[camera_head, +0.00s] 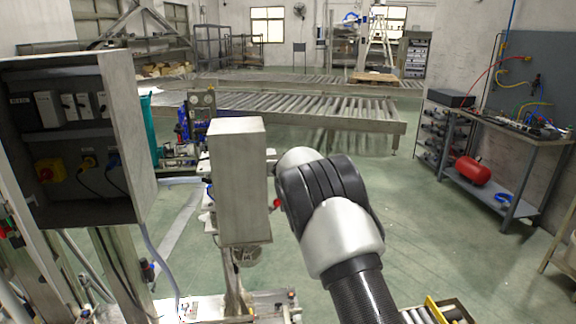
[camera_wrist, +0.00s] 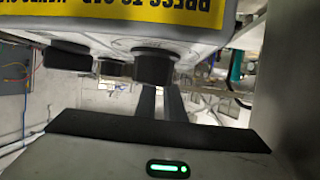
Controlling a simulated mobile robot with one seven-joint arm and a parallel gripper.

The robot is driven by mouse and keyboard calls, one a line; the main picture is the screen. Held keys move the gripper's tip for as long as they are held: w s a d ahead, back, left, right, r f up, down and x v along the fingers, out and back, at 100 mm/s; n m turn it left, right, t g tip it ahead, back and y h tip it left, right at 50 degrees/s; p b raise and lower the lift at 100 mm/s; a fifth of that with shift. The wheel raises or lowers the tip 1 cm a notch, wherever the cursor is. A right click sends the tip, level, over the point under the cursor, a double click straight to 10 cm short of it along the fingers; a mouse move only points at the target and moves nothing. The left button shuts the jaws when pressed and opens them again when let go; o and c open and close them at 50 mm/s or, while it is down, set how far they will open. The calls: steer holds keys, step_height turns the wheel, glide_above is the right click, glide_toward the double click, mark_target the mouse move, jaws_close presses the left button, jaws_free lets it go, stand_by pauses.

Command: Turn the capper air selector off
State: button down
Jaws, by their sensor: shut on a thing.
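The capper control box (camera_head: 238,185) is a grey metal box, seen from its back in the head view. Its face fills the top of the wrist view, upside down, with a yellow label (camera_wrist: 140,12) reading "PRESS TO CAP". A round black knob (camera_wrist: 154,67), apparently the air selector, sticks out from that face. My gripper (camera_wrist: 160,92) has its fingers up against this knob and is shut on it. The fingertips and the knob's pointer are partly hidden, so I cannot tell its setting. In the head view the box hides my gripper.
More black controls (camera_wrist: 70,57) sit beside the knob. A red button (camera_head: 277,204) shows at the box's right edge. An open electrical cabinet (camera_head: 130,130) stands close on the left. A workbench (camera_head: 515,140) is at the right. The green floor behind my arm is mostly clear.

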steer(key=shift+f, duration=0.15)
steer(key=c, duration=1.9)
jaws_free()
steer(key=shift+o, duration=0.2)
step_height(320, 180, up, 9)
steer(key=p, duration=0.5)
steer(key=shift+r, duration=0.55)
